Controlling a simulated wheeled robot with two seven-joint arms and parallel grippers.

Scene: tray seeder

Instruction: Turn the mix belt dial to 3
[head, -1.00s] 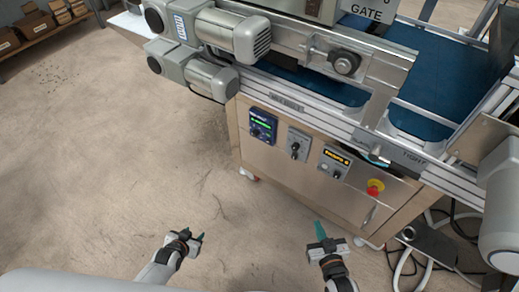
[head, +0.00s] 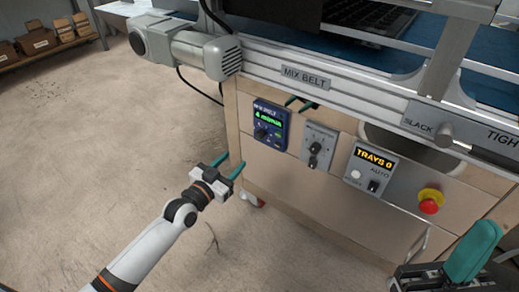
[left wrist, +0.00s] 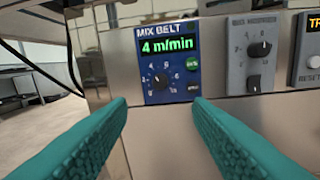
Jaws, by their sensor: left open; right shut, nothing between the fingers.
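The mix belt panel (head: 270,124) is a blue box on the front of the machine cabinet. It also shows in the left wrist view (left wrist: 178,65), where its green display (left wrist: 170,46) reads 4 m/min. Its black dial (left wrist: 161,82) sits below the display in a ring of numbers; the exact pointer direction is too small to tell. My left gripper (head: 229,165) is open and empty, in front of and to the lower left of the panel. In its wrist view the teal fingers lie either side of the panel, apart from it. My right gripper (head: 482,240) is shut and empty at the lower right.
Right of the panel are a grey panel with knobs (head: 318,146), a panel reading TRAYS 0 (head: 370,170) and a red emergency button (head: 431,201) on yellow. The conveyor rail (head: 320,88) overhangs above. The floor (head: 90,170) at left is clear.

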